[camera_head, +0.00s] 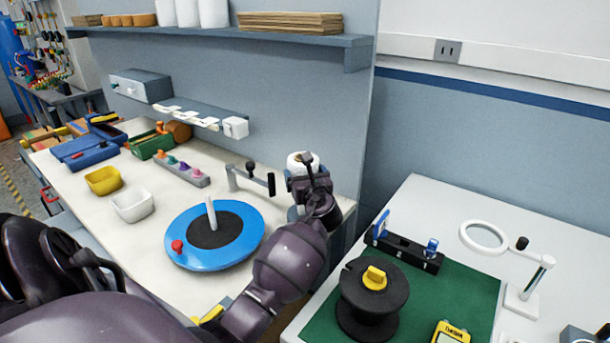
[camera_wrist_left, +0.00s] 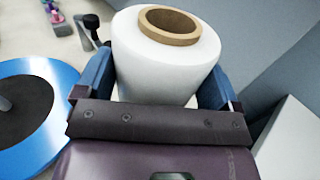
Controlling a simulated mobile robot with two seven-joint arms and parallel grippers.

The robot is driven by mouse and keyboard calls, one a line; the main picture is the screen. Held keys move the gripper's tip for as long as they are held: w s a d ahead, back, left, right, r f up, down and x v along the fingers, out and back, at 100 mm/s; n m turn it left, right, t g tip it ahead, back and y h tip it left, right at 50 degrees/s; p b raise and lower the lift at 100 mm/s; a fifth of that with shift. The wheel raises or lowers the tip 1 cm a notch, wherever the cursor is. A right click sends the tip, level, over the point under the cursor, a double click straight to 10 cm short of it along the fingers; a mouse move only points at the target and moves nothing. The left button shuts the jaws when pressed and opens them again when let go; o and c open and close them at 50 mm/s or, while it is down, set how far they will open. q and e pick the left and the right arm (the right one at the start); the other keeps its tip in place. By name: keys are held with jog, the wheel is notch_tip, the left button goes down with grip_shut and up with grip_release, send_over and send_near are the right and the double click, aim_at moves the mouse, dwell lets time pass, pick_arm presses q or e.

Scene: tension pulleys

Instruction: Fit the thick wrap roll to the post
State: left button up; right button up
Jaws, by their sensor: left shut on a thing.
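The thick wrap roll (camera_head: 303,160) is white with a brown cardboard core. It shows large in the left wrist view (camera_wrist_left: 163,60), upright with its core opening facing up. My left gripper (camera_head: 308,183) is shut on it, with a blue finger on each side, near the table's right end. A white upright post (camera_head: 211,212) stands in the dark centre of a blue round disc (camera_head: 252,231), left of the gripper. The roll is apart from the post. The disc also shows at the left edge of the left wrist view (camera_wrist_left: 62,84). My right gripper is not in view.
A bracket with a dark-handled arm (camera_head: 250,178) stands between disc and roll. A red knob (camera_head: 177,246) sits on the disc. Yellow (camera_head: 103,181) and white bowls (camera_head: 132,206) are to the left. A black spool (camera_head: 373,300) stands on a green mat on the right table.

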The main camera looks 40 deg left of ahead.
pick_arm(q)
jog(key=shift+f, duration=0.55)
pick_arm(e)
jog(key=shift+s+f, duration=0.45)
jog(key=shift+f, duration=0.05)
pick_arm(q)
jog(key=shift+f+b, duration=0.3)
jog(key=shift+f, duration=0.4)
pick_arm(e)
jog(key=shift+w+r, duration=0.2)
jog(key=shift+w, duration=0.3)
pick_arm(q)
jog(key=shift+f, duration=0.1)
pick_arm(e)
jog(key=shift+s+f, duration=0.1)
pick_arm(q)
jog(key=shift+p, duration=0.3)
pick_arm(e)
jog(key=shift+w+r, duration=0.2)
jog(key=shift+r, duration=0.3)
pick_arm(q)
jog(key=shift+f, duration=0.1)
